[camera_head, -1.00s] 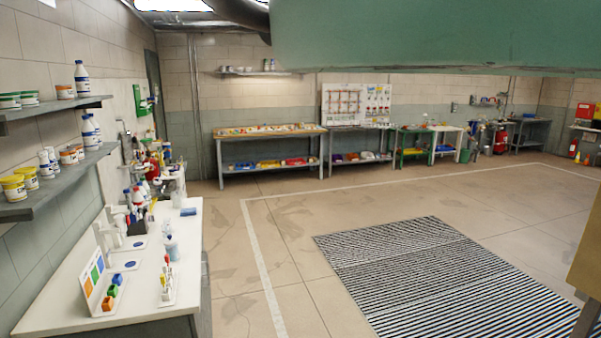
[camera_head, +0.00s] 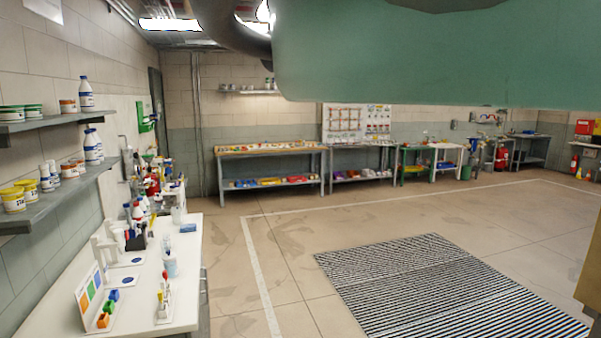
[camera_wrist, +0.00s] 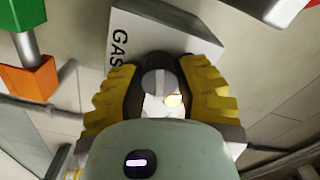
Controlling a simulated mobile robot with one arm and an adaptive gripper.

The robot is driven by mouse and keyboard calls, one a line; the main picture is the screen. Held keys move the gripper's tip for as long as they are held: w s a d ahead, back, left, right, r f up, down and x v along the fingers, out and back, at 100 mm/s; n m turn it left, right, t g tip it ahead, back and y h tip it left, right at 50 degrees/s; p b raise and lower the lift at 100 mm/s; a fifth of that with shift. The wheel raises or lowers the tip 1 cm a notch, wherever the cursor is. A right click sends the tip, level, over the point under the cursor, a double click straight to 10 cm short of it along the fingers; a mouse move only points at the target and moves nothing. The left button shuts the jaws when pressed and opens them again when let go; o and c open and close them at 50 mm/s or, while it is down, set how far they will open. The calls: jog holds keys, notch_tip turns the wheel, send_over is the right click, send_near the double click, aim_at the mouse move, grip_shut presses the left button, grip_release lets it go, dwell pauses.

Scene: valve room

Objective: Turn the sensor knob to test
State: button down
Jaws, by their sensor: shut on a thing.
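In the wrist view, a white box marked "GAS" (camera_wrist: 190,38) stands straight ahead of my gripper. A round grey knob (camera_wrist: 152,82) shows on the face of the box, with a small bright yellowish spot beside it. My gripper (camera_wrist: 158,88), with yellow ribbed fingers, is shut on the knob, one finger on each side. The fingers and the palm hide the lower part of the box and any knob markings. In the head view my gripper and the GAS box cannot be made out.
In the wrist view, an orange block (camera_wrist: 30,78) and pipes are at the left; a pale beam crosses the upper right. In the head view, a white bench (camera_head: 140,290) and shelves (camera_head: 70,190) line the left wall. The floor grating (camera_head: 440,285) is clear.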

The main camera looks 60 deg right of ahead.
jog(key=shift+d+m+p, duration=0.1)
jog(key=shift+m+p, duration=0.5)
jog(key=shift+m, duration=1.1)
jog(key=shift+f, duration=0.1)
jog(key=c, duration=0.6)
grip_release()
jog(key=v, duration=1.2)
jog(key=shift+w+m, duration=0.1)
jog(key=shift+m, duration=0.2)
